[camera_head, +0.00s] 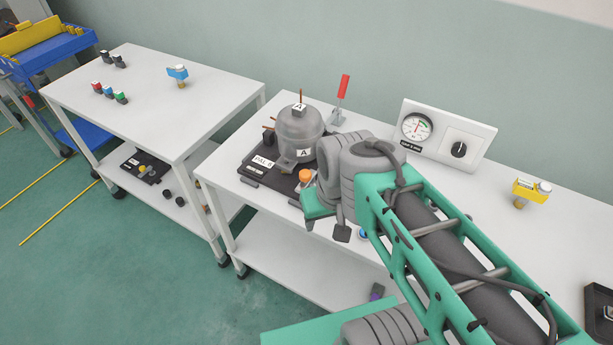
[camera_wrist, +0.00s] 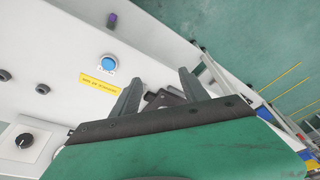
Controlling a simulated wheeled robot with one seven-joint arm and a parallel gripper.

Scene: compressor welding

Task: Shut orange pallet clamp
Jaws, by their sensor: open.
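The orange pallet clamp (camera_head: 305,176) shows as an orange top on a grey body at the right front corner of the dark pallet (camera_head: 254,160). Whether it is shut cannot be told. The pallet lies on the white table and carries a grey compressor (camera_head: 299,133) with copper pipes. My gripper is open and empty in the wrist view (camera_wrist: 158,90), with both fingers spread over the table. A dark part of what seems to be the pallet (camera_wrist: 166,98) shows between the fingers. The orange clamp cannot be made out there. In the head view my wrist is just right of the clamp and hides most of the fingers.
A red-handled lever (camera_head: 343,87) stands upright behind the compressor. A gauge panel (camera_head: 440,136) stands to the right. A blue button (camera_wrist: 109,63) and yellow label (camera_wrist: 98,84) show beside my gripper. Another white table (camera_head: 150,100) stands to the left, across a narrow gap.

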